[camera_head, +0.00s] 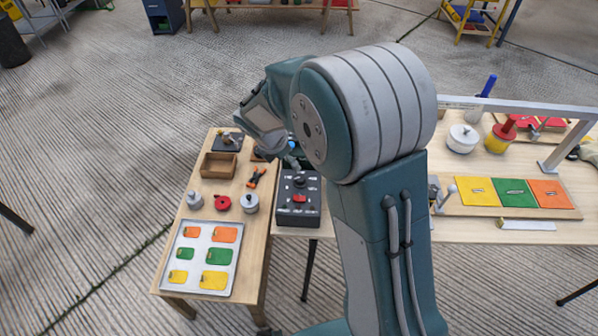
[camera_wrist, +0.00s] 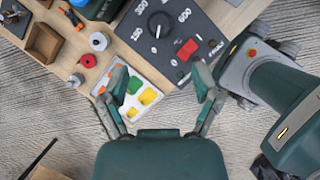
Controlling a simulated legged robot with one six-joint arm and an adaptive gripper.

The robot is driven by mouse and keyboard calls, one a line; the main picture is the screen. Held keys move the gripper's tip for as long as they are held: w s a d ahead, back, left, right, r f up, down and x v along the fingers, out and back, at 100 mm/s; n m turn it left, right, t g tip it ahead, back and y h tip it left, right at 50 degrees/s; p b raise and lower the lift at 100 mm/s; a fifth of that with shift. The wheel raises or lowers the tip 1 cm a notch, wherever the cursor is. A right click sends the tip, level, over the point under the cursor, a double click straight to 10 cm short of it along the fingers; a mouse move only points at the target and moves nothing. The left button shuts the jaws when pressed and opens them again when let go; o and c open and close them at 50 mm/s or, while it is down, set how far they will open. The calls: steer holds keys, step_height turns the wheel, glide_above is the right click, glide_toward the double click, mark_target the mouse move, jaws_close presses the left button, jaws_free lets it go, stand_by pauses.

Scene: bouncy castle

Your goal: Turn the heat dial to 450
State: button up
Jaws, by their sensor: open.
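The dark control box (camera_head: 285,217) sits on the table, left of my arm in the head view. It also shows at the top of the wrist view (camera_wrist: 215,30). Its round black heat dial (camera_wrist: 160,25) has white numbers around it; 150, 300 and 600 are legible. I cannot read the dial's exact setting. A red rocker switch (camera_wrist: 187,49) is below and right of the dial. My gripper (camera_wrist: 161,78) is open and empty, its fingertips apart, below the dial in the wrist view and not around it. In the head view my arm mostly hides it.
A white tray (camera_head: 182,276) holds orange, green and yellow tags. A wooden box (camera_head: 203,172), a red knob (camera_head: 223,203) and grey weights (camera_head: 195,201) stand on the left table. The right table holds a board with coloured panels (camera_head: 515,193) and a grey rail (camera_head: 520,107).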

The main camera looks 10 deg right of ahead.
mark_target(299, 178)
steer(key=x, duration=1)
steer(key=shift+f, duration=0.45)
steer(key=shift+a, duration=0.1)
jaws_close()
